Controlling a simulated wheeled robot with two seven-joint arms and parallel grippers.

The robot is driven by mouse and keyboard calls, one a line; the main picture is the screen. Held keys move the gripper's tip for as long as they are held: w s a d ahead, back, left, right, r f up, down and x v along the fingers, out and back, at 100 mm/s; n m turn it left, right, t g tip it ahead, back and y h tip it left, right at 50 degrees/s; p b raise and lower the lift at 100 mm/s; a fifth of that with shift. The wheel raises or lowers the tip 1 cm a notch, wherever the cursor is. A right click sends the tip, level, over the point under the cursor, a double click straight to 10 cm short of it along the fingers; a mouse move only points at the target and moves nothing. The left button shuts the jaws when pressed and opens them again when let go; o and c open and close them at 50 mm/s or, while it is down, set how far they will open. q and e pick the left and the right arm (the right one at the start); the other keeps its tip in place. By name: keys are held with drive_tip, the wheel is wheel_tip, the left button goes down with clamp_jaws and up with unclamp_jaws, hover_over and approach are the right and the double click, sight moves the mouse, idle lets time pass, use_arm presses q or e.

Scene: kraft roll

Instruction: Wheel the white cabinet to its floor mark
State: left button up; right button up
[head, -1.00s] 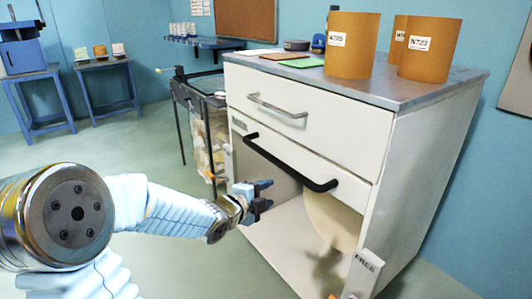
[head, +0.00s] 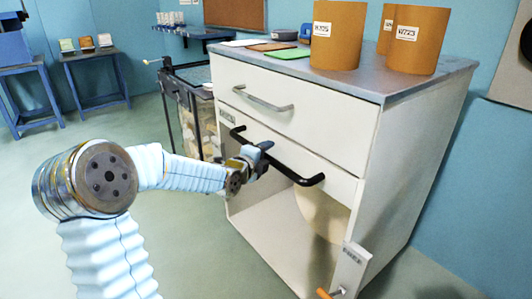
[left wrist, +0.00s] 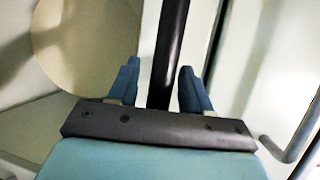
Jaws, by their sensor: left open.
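The white cabinet (head: 290,108) stands on the floor at centre right in the head view. It has a grey top, a top drawer with a metal handle (head: 262,98), a lower drawer front with a long black bar handle (head: 290,172), and an open space below. My left gripper (head: 262,150) is open at the black bar. In the left wrist view the bar (left wrist: 168,50) runs between my two blue fingers (left wrist: 160,88), with gaps on both sides. No floor mark can be made out. My right gripper is not in view.
Several brown cardboard tubes (head: 336,36) and a green sheet (head: 287,53) stand or lie on the cabinet top. A clear bin on a dark frame (head: 190,110) stands left of the cabinet. Blue tables (head: 95,58) are at the back left. The floor (head: 150,135) between is clear.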

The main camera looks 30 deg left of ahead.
use_arm(q)
drive_tip(key=shift+w+f, duration=0.1)
drive_tip(key=shift+w, duration=0.15)
clamp_jaws()
idle(1.4)
